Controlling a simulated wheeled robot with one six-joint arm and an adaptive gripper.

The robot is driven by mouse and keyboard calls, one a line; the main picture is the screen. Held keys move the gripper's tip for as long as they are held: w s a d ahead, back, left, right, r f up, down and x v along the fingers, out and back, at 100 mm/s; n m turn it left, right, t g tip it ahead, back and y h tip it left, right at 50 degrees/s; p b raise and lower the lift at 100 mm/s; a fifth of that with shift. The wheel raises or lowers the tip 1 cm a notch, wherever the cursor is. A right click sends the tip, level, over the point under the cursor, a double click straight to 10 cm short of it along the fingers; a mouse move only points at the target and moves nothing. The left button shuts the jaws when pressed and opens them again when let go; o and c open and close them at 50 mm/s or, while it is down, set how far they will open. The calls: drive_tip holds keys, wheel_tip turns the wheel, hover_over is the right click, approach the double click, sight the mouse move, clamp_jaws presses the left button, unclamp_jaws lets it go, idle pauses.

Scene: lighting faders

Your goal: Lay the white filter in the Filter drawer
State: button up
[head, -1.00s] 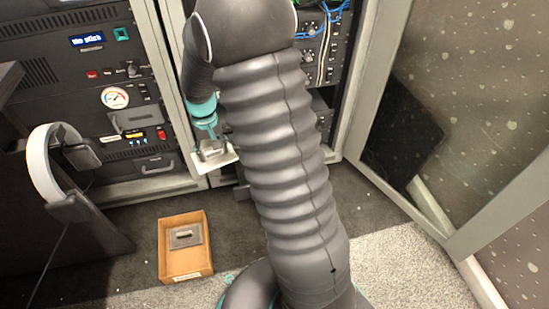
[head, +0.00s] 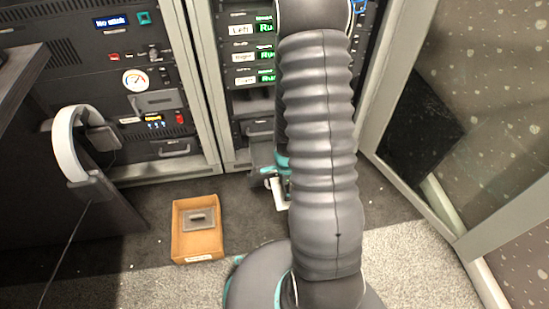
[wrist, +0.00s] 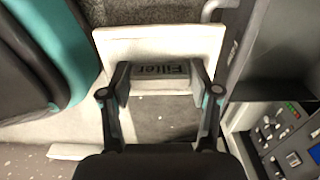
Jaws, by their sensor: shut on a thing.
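My gripper (wrist: 160,88) is shut on the grey grip of the white filter (wrist: 115,48), a flat pale plate. The grip carries the word "Filter", upside down in the wrist view. In the head view a small part of the white filter (head: 278,194) shows low in front of the right rack, just left of my arm. My arm hides the rest of it and most of my gripper there. No label marking the Filter drawer is readable in the head view. A drawer front with a handle (head: 259,132) sits low in the right rack.
A cardboard box (head: 197,246) on the floor holds a grey plate with a handle (head: 201,217). White headphones (head: 68,145) hang at the left. A glazed door (head: 440,110) stands open at the right. Dark carpet between box and rack is clear.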

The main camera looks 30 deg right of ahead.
drive_tip(key=shift+w+d, duration=0.1)
drive_tip(key=shift+w, duration=0.05)
drive_tip(key=w+d+f, duration=0.1)
drive_tip(key=w, duration=0.4)
drive_tip(key=w+d+f, duration=0.1)
drive_tip(key=w+d, duration=0.1)
drive_tip(key=w, duration=0.4)
drive_tip(key=w+d+f+b, duration=0.1)
drive_tip(key=w, duration=0.4)
drive_tip(key=shift+w+d, duration=0.4)
drive_tip(key=shift+f+b, duration=0.3)
drive_tip(key=shift+f, duration=1.75)
drive_tip(key=shift+f, duration=0.2)
drive_tip(key=o, duration=1.2)
drive_tip(key=shift+r, duration=0.2)
